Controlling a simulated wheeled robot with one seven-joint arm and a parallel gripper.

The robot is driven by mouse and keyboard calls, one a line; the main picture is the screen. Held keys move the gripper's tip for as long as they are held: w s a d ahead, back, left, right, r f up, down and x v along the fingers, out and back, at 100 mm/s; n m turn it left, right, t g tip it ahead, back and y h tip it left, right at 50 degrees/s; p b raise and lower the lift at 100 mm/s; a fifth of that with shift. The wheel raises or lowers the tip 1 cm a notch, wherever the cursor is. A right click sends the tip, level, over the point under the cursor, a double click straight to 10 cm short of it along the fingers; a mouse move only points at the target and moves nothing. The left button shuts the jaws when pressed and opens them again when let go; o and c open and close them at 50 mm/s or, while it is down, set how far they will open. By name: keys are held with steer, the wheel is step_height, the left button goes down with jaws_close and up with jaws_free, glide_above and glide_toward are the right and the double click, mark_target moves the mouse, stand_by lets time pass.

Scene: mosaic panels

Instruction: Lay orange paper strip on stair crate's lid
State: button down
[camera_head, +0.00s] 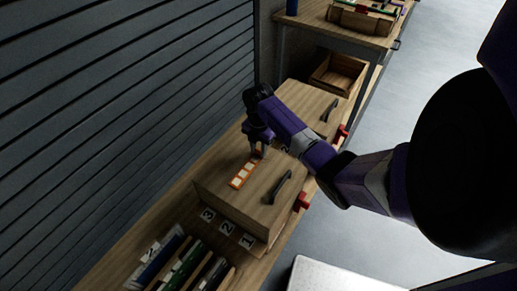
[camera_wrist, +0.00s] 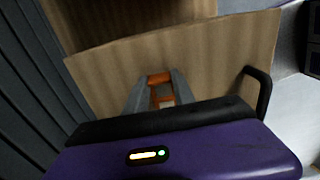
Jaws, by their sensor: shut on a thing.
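The orange paper strip (camera_head: 240,177) has white squares along it and lies along or just over the wooden lid (camera_head: 262,205) of the near crate; I cannot tell whether it touches. My gripper (camera_head: 258,154) points down at the strip's far end and is shut on it. In the wrist view, orange parts of the strip (camera_wrist: 160,78) show between the fingers (camera_wrist: 161,86), over the pale wooden lid (camera_wrist: 215,65). The rest of the strip is hidden there by my gripper. The lid has a dark handle (camera_head: 283,187).
A second wooden lid with a dark handle (camera_head: 330,110) lies behind. Red clamps (camera_head: 303,202) are on the right edge. A rack of panels (camera_head: 178,262) stands at the near end. A slatted wall (camera_head: 110,110) bounds the left. An open wooden box (camera_head: 335,76) is farther back.

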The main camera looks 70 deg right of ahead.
steer(key=shift+f, duration=0.15)
steer(key=c, duration=1.1)
jaws_free()
steer(key=shift+o, duration=0.2)
